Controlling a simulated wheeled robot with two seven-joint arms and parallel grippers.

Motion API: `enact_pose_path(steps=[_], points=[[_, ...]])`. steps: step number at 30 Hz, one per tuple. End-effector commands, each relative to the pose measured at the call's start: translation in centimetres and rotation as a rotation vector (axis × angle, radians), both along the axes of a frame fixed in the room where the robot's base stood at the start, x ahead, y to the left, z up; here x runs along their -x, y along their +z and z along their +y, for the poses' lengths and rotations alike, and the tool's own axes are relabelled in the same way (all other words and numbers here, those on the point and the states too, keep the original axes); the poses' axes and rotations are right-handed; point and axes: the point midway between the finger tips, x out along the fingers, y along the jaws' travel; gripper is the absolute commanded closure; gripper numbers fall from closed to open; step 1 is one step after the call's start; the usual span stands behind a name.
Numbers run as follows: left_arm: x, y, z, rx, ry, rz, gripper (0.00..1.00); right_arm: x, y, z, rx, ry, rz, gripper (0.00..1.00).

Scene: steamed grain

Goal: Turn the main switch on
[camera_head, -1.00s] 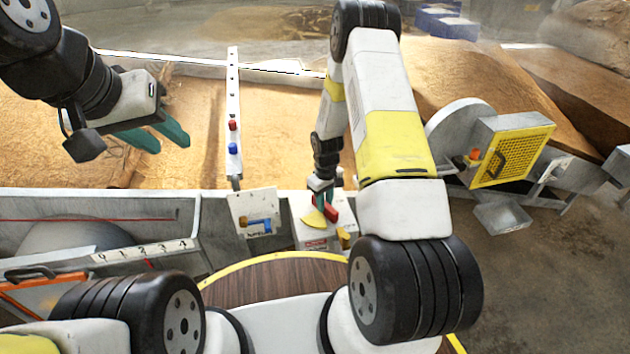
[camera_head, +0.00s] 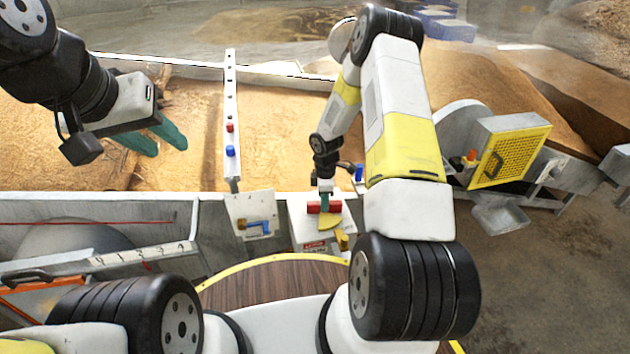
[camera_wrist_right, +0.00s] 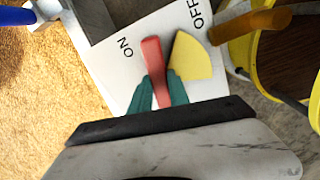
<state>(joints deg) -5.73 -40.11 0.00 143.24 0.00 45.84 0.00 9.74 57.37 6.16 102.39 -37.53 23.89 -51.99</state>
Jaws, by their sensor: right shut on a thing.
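The main switch has a red handle (camera_head: 318,207) on a white panel (camera_head: 311,240), with a yellow sector (camera_head: 330,223) beside it. In the right wrist view the red handle (camera_wrist_right: 153,62) lies between the ON label (camera_wrist_right: 126,47) and the yellow sector (camera_wrist_right: 191,58); the OFF label (camera_wrist_right: 198,20) is beyond the sector. My right gripper (camera_wrist_right: 163,82) is shut on the red handle, one teal finger on each side. It also shows in the head view (camera_head: 325,201). My left gripper (camera_head: 163,147) is open and empty, high at the left, away from the panel.
A panel with a blue handle (camera_head: 259,224) stands left of the switch panel. A yellow-orange handle (camera_head: 342,240) is close at the lower right of the switch. A post with red and blue buttons (camera_head: 230,110) rises behind. A yellow mesh guard (camera_head: 510,153) is at the right.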

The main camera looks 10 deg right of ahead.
Motion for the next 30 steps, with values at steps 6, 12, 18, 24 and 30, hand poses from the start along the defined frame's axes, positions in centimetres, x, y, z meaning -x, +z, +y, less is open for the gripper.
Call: enact_pose_path(steps=[6,12,18,24,30], points=[[0.0,0.0,0.0,0.0,0.0,0.0,0.64,-0.21,0.01,-0.17,0.001,0.123,0.0,1.0],[0.0,0.0,0.0,0.0,0.0,0.0,0.64,-0.31,0.02,-0.12,0.001,0.189,-0.001,1.0],[0.0,0.0,0.0,0.0,0.0,0.0,0.64,-0.36,0.03,-0.12,0.002,0.215,-0.001,1.0],[0.0,0.0,0.0,0.0,0.0,0.0,0.64,-0.37,0.04,-0.12,0.002,0.219,-0.001,1.0],[0.0,0.0,0.0,0.0,0.0,0.0,0.64,-0.38,0.04,-0.13,0.002,0.219,-0.001,0.72]])
